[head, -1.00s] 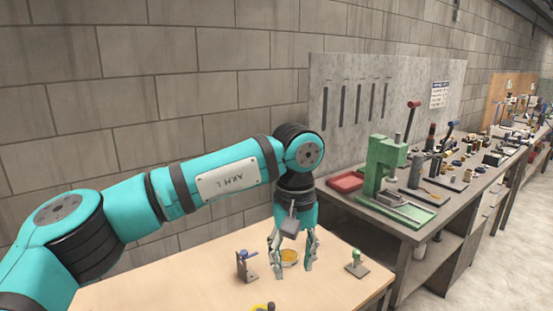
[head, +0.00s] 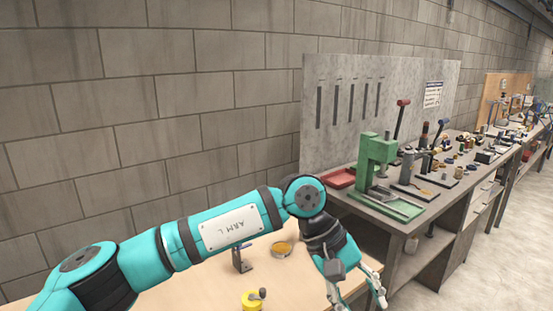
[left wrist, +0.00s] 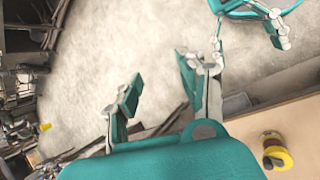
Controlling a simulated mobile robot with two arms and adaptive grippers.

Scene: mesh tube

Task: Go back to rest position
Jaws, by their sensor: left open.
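My left gripper (head: 356,289) is open and empty at the right end of the wooden table, pointing down and to the right. Its spread fingers also show in the left wrist view (left wrist: 160,88), with only bare floor between them. Another teal gripper (left wrist: 268,22), which looks like my right one, is cut by the top right edge of the left wrist view. I cannot tell whether it is open. It is not in the head view.
A bracket (head: 241,260), a yellow-filled round dish (head: 281,249) and a yellow spool-like piece (head: 252,300) stand on the table (head: 200,285). A workbench (head: 405,222) with a green press (head: 373,160) and red tray (head: 341,178) stands at right. Concrete floor (head: 490,270) lies beyond.

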